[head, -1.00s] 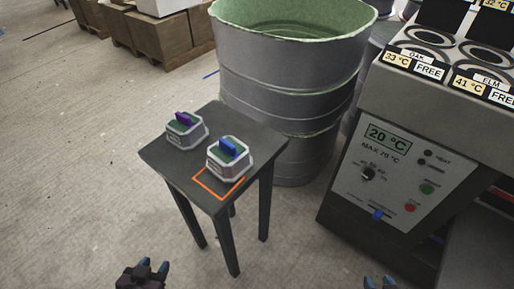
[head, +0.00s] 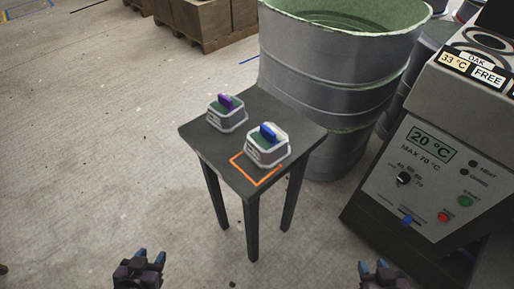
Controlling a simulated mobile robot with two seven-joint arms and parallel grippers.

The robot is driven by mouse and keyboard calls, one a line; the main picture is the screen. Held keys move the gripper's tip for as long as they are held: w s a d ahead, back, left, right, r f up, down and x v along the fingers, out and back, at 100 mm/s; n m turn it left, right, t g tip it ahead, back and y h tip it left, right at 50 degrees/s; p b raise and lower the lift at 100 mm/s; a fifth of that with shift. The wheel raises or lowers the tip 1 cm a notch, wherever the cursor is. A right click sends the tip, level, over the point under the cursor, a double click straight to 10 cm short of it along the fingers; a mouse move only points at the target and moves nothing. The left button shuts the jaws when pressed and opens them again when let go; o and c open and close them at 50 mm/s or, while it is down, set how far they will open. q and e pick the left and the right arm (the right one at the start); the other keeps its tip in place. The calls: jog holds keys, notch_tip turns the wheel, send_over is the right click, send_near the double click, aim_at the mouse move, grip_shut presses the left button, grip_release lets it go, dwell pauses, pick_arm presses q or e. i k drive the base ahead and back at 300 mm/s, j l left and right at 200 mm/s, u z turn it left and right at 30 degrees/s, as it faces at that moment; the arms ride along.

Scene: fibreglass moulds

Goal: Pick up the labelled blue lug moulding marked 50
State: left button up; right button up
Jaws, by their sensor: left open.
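A blue lug moulding (head: 269,134) sits in a grey mould (head: 267,152) on the small dark table (head: 212,143). A pale patch shows on its top, but I cannot read any marking. A purple lug moulding (head: 226,101) sits in a second grey mould (head: 228,119) behind and to the left. My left gripper (head: 149,259) is open and empty, low in the view, in front of the table and to its left. My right gripper (head: 374,267) is at the lower right, apart from the table; its fingertips show apart with nothing between them.
An orange outline (head: 242,170) marks the table's front corner, partly under the blue moulding's mould. A large metal drum (head: 335,70) stands close behind the table. A heater cabinet (head: 420,170) reading 20 °C is at the right. Boxes on pallets (head: 205,22) are at the back. Floor at left is clear.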

aim_at(267, 146)
jog(key=k+j+z, duration=0.25)
jog(key=j, duration=0.3)
jog(key=k+j+z, duration=0.25)
jog(key=k+j, duration=0.2)
